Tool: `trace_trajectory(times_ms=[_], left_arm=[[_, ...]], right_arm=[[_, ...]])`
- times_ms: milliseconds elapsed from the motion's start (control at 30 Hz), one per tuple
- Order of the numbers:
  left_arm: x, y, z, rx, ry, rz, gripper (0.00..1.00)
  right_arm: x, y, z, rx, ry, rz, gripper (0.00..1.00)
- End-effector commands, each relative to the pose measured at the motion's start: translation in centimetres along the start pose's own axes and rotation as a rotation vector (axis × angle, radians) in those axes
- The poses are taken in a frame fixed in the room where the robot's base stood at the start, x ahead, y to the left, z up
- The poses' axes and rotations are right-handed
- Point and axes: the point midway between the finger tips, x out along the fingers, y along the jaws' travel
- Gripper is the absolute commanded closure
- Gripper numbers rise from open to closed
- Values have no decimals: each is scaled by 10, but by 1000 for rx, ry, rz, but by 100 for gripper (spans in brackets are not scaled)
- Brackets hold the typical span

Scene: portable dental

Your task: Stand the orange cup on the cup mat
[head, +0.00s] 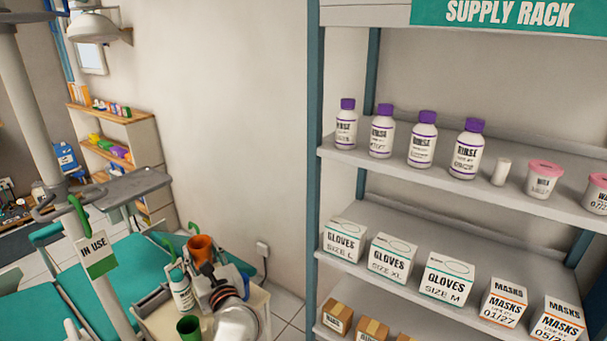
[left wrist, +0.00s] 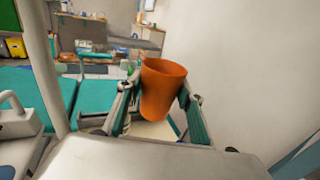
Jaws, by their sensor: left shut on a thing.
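The orange cup (head: 200,248) is upright, or nearly so, above the small cream cart (head: 262,300) at the lower middle of the head view. My left gripper (head: 204,266) is shut on it. In the left wrist view the orange cup (left wrist: 163,90) sits between the two fingers of my left gripper (left wrist: 160,103), its open rim facing up. I cannot make out a cup mat in either view; my arm and the cup hide part of the cart top. My right gripper is not in view.
A white bottle (head: 181,290) and a green cup (head: 188,328) stand close to my left arm on the cart. A teal dental chair (head: 140,262) lies to the left. The supply rack (head: 314,200) with bottles and boxes stands at the right.

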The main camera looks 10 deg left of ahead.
Motion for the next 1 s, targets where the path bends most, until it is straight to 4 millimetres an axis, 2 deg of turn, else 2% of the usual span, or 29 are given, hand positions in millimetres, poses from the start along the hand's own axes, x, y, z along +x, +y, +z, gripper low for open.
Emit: trace_trajectory(times_ms=[133, 267, 467, 700, 800, 900, 1000], left_arm=[[-4, 6, 3, 2, -3, -34, 76], [-19, 14, 10, 6, -5, -129, 76], [-73, 11, 22, 10, -4, -373, 76], [-150, 2, 26, 7, 2, -640, 76], [-177, 0, 27, 4, 2, -719, 76], [-191, -1, 28, 2, 1, -763, 76], [-197, -2, 29, 3, 0, -782, 76]], right_arm=[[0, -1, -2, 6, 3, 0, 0], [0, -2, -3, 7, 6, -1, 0], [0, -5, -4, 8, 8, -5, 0], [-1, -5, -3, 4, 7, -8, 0], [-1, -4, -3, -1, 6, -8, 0], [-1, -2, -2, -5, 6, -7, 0], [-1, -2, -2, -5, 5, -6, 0]])
